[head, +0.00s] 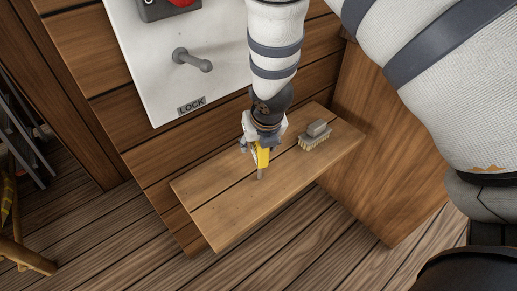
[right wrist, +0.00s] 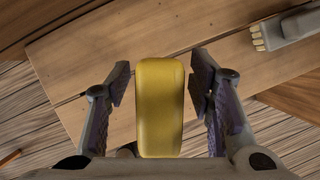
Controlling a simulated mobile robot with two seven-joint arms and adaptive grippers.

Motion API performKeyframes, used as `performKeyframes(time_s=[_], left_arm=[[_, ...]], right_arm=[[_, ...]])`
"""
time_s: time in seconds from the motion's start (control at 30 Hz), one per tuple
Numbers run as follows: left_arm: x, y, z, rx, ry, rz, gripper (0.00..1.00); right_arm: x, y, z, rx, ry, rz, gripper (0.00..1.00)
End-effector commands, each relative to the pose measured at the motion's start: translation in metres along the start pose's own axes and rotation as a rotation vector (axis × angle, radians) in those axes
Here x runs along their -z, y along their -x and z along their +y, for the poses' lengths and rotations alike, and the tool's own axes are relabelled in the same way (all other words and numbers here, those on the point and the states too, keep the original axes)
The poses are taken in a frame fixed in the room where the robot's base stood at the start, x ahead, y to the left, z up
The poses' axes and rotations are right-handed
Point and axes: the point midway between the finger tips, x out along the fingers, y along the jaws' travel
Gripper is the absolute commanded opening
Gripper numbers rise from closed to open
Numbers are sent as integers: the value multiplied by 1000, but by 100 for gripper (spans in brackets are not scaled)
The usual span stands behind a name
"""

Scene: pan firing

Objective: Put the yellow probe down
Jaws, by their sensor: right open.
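The yellow probe (head: 263,157) is upright over the wooden shelf (head: 225,213), with its narrow tip pointing down at the boards. I cannot tell for certain whether the tip touches the wood. My right gripper (head: 261,146) is around the top of the probe. In the right wrist view the yellow block-shaped probe top (right wrist: 159,105) lies between the two fingers of my right gripper (right wrist: 158,85), with a gap on each side. The jaws are open and do not clasp it. My left gripper is out of view.
A brush (head: 315,136) with pale bristles lies on the shelf to the right of the probe. A white panel (head: 140,65) with a grey lever (head: 193,60) and a LOCK label is on the wall behind. The shelf's left part is clear.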

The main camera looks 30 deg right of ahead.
Motion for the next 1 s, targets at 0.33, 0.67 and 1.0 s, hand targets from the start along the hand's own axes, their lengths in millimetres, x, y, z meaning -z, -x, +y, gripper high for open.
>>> performKeyframes(time_s=[0.33,0.67,1.0], left_arm=[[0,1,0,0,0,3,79],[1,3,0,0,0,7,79],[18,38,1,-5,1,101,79]], right_arm=[[-1,2,0,-1,-1,-2,0],[-3,6,0,-1,-2,-3,0],[-2,96,-6,-4,-1,-19,0]])
